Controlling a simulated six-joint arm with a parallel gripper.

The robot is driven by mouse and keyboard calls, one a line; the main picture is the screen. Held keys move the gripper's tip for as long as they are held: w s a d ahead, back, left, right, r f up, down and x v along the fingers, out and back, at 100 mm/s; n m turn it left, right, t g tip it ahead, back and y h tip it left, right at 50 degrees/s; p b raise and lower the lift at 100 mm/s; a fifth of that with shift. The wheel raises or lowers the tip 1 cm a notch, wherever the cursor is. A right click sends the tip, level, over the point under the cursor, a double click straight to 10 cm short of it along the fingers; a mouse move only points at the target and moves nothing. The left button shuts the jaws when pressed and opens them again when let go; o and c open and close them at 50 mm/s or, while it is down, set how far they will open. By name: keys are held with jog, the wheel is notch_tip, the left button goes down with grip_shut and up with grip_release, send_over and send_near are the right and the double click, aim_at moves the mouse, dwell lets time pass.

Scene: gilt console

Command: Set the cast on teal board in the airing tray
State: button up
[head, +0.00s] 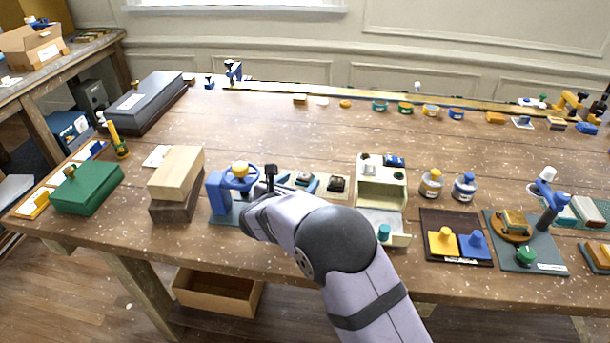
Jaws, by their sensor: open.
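My gripper (271,177) is at the middle left of the table, just right of a blue press with a handwheel (219,192). It is open; my own arm hides most of it and part of what lies below. A grey-teal board (549,256) at the right front carries a round brown stand with a small yellowish block (514,222), a green knob and a blue post. I cannot tell for sure whether that block is the cast. Small blue and dark pieces (305,180) lie just right of my gripper. I cannot tell which thing is the airing tray.
A cream box (369,195) stands right of my arm, with two jars (431,184) beyond it. A dark board (435,220) holds yellow and blue knobbed blocks. Stacked wooden blocks (176,176) and a green box (86,188) stand left. The table's middle back is clear.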

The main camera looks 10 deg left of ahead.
jog(key=shift+x, duration=0.9)
jog(key=c, duration=1.2)
jog(key=shift+c, duration=0.2)
jog(key=shift+r, duration=0.2)
notch_tip(320, 180, up, 19)
